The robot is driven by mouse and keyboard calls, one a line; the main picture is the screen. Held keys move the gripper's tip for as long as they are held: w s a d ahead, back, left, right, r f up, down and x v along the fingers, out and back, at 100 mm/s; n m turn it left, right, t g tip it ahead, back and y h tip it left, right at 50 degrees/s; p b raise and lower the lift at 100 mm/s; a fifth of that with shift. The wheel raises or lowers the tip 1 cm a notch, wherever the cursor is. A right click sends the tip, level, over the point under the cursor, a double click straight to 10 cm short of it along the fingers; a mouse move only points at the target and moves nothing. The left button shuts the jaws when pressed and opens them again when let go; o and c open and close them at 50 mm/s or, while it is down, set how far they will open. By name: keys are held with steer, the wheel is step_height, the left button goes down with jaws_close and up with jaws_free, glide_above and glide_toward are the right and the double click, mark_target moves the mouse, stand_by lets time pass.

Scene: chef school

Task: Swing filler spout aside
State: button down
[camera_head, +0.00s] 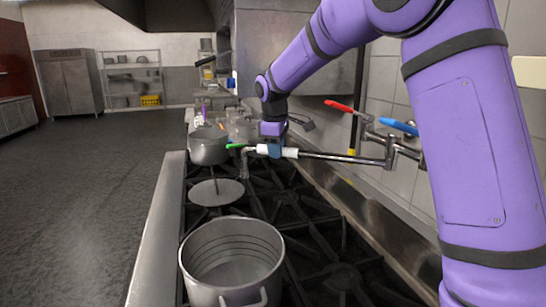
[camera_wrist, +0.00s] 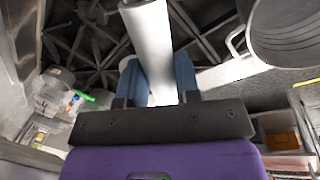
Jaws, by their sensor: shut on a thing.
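The filler spout (camera_head: 335,157) is a metal pipe that reaches left over the stove from wall fittings with a red handle (camera_head: 341,106) and a blue handle (camera_head: 398,127). A white sleeve (camera_head: 290,153) covers part of it, and a green lever (camera_head: 237,146) sits near its down-turned outlet (camera_head: 244,165). My gripper (camera_head: 275,150) is shut on the spout at the white sleeve. In the wrist view the white sleeve (camera_wrist: 150,35) runs between the blue fingers of my gripper (camera_wrist: 157,80). The fingers partly hide the sleeve.
A large open pot (camera_head: 232,262) stands at the front of the black stove grates (camera_head: 325,240). A round lid (camera_head: 216,192) lies behind it, left of and below the outlet. Another pot (camera_head: 208,150) stands further back. The tiled wall (camera_head: 385,85) bounds the right; open floor (camera_head: 90,190) lies left.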

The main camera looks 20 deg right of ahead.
steer(key=shift+w+d+r+m, duration=0.1)
steer(key=shift+w+d+m, duration=0.4)
steer(key=shift+w+d, duration=0.5)
steer(key=shift+w+d+r+m, duration=0.1)
steer(key=shift+w+d+m, duration=0.4)
steer(key=shift+w+d, duration=0.45)
steer(key=shift+w+a, duration=0.1)
steer(key=shift+w, duration=0.1)
steer(key=c, duration=0.8)
jaws_free()
steer(key=shift+f, duration=0.1)
steer(key=r, duration=0.3)
steer(key=s+a+r, duration=0.1)
steer(key=r, duration=0.6)
steer(key=shift+s+a+r, duration=0.2)
steer(key=shift+a+r, duration=0.05)
steer(key=shift+r, duration=0.05)
